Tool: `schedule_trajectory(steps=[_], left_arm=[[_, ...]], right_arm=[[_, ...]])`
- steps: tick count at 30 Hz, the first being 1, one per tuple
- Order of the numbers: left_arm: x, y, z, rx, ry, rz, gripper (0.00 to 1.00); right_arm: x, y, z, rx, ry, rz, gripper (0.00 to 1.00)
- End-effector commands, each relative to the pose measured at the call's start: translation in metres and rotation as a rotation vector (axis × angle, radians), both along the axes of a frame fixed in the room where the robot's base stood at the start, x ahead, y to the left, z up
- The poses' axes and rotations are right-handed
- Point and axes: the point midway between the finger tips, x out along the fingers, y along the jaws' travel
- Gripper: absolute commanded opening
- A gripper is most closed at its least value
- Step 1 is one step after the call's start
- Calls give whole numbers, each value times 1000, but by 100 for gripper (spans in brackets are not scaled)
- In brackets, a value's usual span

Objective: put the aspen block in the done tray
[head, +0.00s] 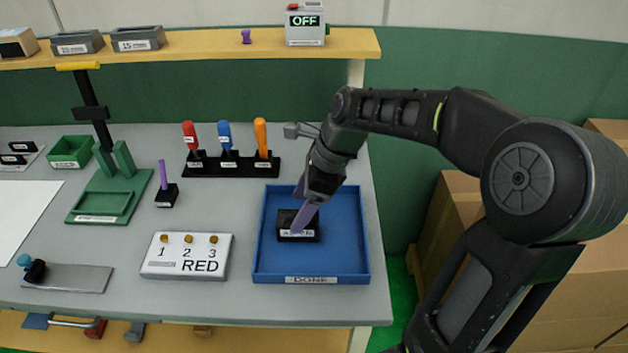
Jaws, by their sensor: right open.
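The aspen block (286,224), a small black block with a white label, stands inside the blue done tray (342,262) toward its left side. The label is partly covered by a purple finger. My right gripper (300,212) reaches down over the tray from the right, with its purple fingertips at the block. Its jaws are open, and I cannot tell whether they touch the block. My left gripper is not in view.
A small black block with a purple peg (163,176), a green fixture (85,206) and a green bin (70,152) are farther left. The tray's right half is clear.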

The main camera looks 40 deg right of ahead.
Motion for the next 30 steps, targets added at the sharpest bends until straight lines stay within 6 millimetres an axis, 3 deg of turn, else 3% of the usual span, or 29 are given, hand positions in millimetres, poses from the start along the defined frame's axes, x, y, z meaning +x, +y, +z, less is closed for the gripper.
schedule_trajectory(steps=[6, 12, 30], left_arm=[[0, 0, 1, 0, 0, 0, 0], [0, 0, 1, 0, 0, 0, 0], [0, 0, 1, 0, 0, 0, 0]], right_arm=[[-10, -16, 45, -2, -4, -3, 72], [-17, -24, 72, -1, -2, -2, 72], [-20, -26, 79, -1, 1, -1, 72]])
